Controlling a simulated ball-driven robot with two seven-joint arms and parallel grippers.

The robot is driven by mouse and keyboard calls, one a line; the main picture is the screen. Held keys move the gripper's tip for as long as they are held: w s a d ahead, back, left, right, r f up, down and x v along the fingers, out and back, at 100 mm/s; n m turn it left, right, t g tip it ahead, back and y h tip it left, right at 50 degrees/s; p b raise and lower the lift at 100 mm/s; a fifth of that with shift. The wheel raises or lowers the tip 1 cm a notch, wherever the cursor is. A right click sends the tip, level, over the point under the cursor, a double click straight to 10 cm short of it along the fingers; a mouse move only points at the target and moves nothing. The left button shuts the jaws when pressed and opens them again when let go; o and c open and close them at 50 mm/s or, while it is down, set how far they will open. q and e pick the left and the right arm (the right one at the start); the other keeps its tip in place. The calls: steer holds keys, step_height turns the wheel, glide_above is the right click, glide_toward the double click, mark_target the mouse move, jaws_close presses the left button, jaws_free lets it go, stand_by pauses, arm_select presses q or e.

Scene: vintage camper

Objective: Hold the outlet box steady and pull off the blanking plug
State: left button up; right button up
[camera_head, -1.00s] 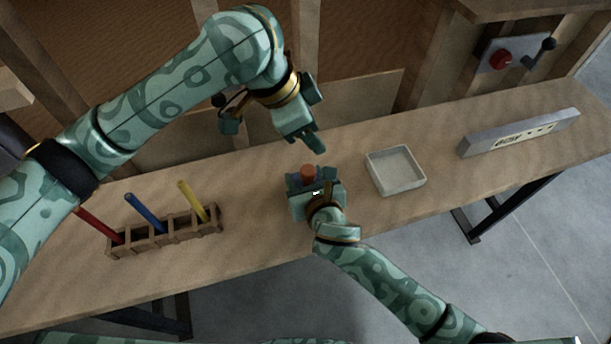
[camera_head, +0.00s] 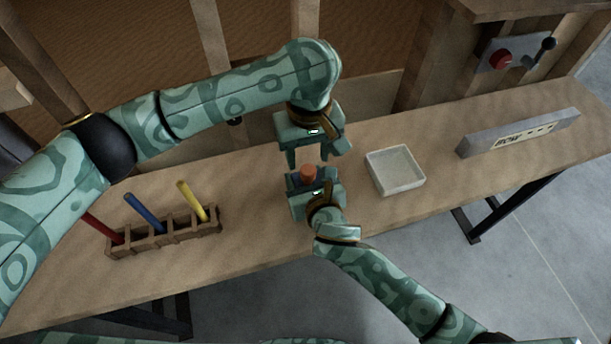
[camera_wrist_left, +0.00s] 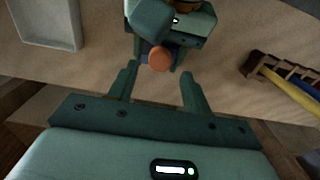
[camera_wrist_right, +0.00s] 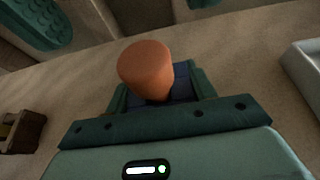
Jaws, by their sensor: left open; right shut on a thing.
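The blanking plug (camera_head: 309,174) is an orange-red round stub standing up from the dark blue outlet box (camera_head: 294,179). In the right wrist view the plug (camera_wrist_right: 147,70) rises from the box (camera_wrist_right: 182,84) between the fingers. My right gripper (camera_head: 312,183) is shut on the outlet box on the bench and partly hides it. My left gripper (camera_head: 308,168) is open above and behind the plug, fingers pointing down. In the left wrist view the plug (camera_wrist_left: 160,59) lies beyond the open fingertips, roughly centred between them, with nothing held.
A pale open tray (camera_head: 395,187) sits right of the box on the wooden bench (camera_head: 255,200). A wooden rack (camera_head: 165,238) with red, blue and yellow sticks stands left. A grey labelled bar (camera_head: 519,133) is at the right.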

mark_target(308, 169)
arm_select(q)
steer(key=shift+f, duration=2.55)
jaws_close()
steer(key=shift+r, duration=0.2)
steer(key=shift+r, duration=1.35)
